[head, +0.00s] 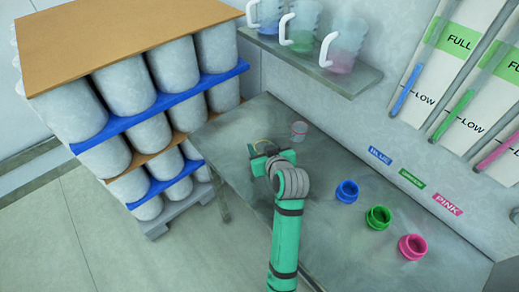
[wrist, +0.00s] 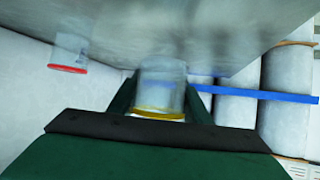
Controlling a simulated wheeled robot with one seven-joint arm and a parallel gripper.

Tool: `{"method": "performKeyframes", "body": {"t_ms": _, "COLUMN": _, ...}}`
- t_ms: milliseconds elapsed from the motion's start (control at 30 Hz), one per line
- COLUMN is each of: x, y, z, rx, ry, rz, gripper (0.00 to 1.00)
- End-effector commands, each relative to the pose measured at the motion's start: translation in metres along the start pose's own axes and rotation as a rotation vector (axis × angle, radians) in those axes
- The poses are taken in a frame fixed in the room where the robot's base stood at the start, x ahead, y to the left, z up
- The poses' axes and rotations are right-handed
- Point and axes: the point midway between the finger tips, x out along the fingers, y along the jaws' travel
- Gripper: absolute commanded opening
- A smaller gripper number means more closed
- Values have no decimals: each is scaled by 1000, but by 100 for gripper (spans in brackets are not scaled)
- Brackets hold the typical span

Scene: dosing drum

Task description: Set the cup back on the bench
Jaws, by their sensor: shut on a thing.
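My gripper (head: 260,153) is over the far left part of the grey bench (head: 335,178), shut on a clear cup with a yellow ring. In the wrist view the held cup (wrist: 162,85) is between the two fingers (wrist: 160,100), its yellow ring towards my palm. In the head view only a bit of it shows beyond the gripper. The cup is close to the bench surface, but I cannot tell whether it touches. A second clear cup with a red ring (head: 299,131) stands on the bench, right of my gripper; it also shows in the wrist view (wrist: 69,54).
Blue (head: 347,191), green (head: 378,217) and pink (head: 412,246) open collars are along the bench at right. A shelf (head: 320,67) with several jugs hangs above the back. Stacked drums (head: 125,91) stand left of the bench. Bare bench lies around my gripper.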

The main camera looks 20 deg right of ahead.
Motion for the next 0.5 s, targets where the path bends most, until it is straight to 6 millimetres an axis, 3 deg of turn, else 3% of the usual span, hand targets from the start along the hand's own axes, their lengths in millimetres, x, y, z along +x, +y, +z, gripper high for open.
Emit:
{"method": "performKeyframes", "body": {"t_ms": 367, "x": 19, "y": 8, "z": 34, "rx": 6, "ry": -3, "rz": 9, "gripper": 21}}
{"method": "performKeyframes", "body": {"t_ms": 500, "x": 21, "y": 9, "z": 36, "rx": 5, "ry": 0, "rz": 11, "gripper": 21}}
